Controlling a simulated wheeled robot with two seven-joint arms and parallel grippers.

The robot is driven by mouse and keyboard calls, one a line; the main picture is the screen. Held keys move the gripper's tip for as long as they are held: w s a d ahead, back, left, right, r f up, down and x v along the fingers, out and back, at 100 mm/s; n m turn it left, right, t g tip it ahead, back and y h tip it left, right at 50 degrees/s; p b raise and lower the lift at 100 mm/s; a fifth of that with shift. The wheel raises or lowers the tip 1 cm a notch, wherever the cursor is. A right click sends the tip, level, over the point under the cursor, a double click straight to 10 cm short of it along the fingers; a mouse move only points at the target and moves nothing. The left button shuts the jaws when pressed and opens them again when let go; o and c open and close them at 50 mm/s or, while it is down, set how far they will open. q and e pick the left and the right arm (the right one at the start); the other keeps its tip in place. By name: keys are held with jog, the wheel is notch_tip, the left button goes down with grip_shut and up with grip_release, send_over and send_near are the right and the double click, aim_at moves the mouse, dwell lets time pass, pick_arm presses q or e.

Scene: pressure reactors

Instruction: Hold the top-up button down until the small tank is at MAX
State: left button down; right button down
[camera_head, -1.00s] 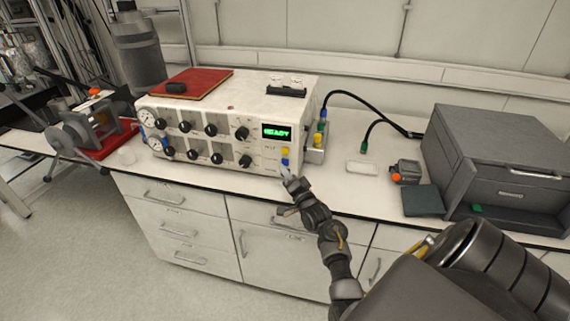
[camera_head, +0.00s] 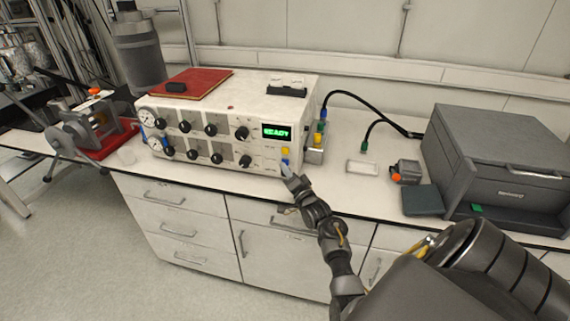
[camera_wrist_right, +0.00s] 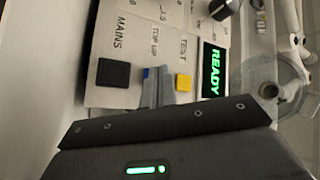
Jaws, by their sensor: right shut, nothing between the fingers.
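The white control unit (camera_head: 215,155) stands on the bench, its green display reading READY. The blue TOP UP button (camera_wrist_right: 147,73) sits between the black MAINS switch (camera_wrist_right: 113,73) and the yellow TEST button (camera_wrist_right: 184,82). My right gripper (camera_wrist_right: 158,88) is shut and empty, its fingertips right at the blue button and partly covering it. In the head view the right gripper (camera_head: 288,171) points at the panel's lower right corner. I cannot tell whether the button is pressed in. I cannot make out a MAX mark or a tank level. My left gripper is not in view.
A red book (camera_head: 200,84) lies on the unit. A clear round vessel (camera_wrist_right: 272,85) shows in the wrist view. To the right on the bench are a grey box-shaped machine (camera_head: 500,165) and black cables (camera_head: 375,108). Drawers (camera_head: 175,225) are below.

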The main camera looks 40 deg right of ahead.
jog(key=shift+w+d, duration=0.25)
jog(key=shift+d, duration=0.1)
dwell(0.3)
jog(key=shift+s+a, duration=0.1)
jog(key=shift+a, duration=0.05)
dwell(3.8)
jog(key=shift+s+a+p, duration=0.45)
jog(key=shift+a+p, duration=0.05)
jog(key=shift+a, duration=0.05)
jog(key=shift+s+a+p, duration=0.2)
jog(key=shift+a+p, duration=0.2)
jog(key=s+a+p, duration=0.2)
jog(key=shift+a+r, duration=0.1)
jog(key=shift+a, duration=0.3)
jog(key=shift+s+a, duration=0.2)
jog(key=shift+a, duration=0.1)
dwell(1.6)
